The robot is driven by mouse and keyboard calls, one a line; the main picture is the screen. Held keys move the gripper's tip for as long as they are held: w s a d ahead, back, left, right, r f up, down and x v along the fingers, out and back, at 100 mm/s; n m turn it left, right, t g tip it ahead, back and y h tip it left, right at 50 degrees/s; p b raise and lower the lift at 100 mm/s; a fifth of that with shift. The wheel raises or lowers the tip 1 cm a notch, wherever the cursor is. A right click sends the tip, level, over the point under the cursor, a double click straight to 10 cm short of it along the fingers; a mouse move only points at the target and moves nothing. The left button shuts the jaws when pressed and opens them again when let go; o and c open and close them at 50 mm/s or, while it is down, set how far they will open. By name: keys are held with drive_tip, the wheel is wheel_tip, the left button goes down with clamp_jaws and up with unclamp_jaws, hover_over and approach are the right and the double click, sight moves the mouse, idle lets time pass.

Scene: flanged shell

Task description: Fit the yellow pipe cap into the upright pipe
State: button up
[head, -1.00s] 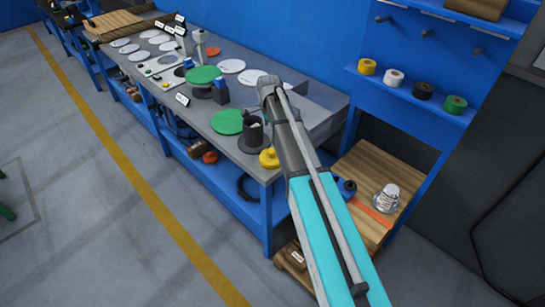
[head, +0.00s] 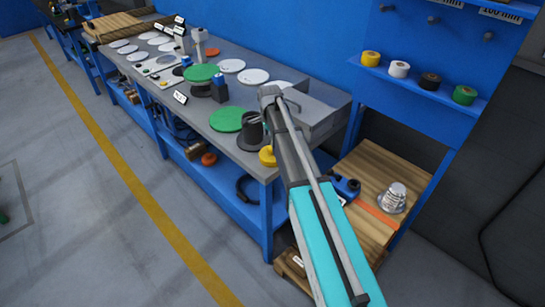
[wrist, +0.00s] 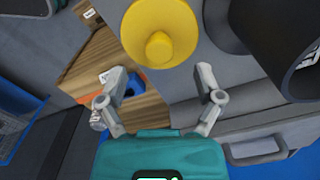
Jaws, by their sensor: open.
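The yellow pipe cap (wrist: 160,32) sits on the grey bench top near its front corner; in the head view (head: 267,156) my arm partly hides it. In the wrist view it is a round flange with a smaller round knob in its middle. The dark upright pipe (head: 251,128) stands on the bench just behind the cap, and its open end (wrist: 292,50) shows at the upper right of the wrist view. My gripper (wrist: 160,82) is open and empty, its fingers spread just short of the cap and apart from it. My arm hides the gripper in the head view.
Green discs (head: 227,119) lie on the bench beyond the pipe. A grey box (head: 318,112) stands at the bench's right end. A wooden pallet (head: 380,180) with a silver part (head: 393,197) is right of the bench. Tape rolls sit on a blue shelf (head: 425,82).

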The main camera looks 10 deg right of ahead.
sight(270, 147)
drive_tip(key=shift+f, duration=0.4)
drive_tip(key=shift+f+b, duration=0.1)
drive_tip(key=shift+b, duration=0.2)
drive_tip(key=shift+d+f+b, duration=0.1)
drive_tip(key=shift+f+b, duration=2.4)
drive_tip(key=shift+b, duration=0.05)
drive_tip(key=shift+c, duration=0.2)
clamp_jaws()
drive_tip(key=shift+r, duration=0.25)
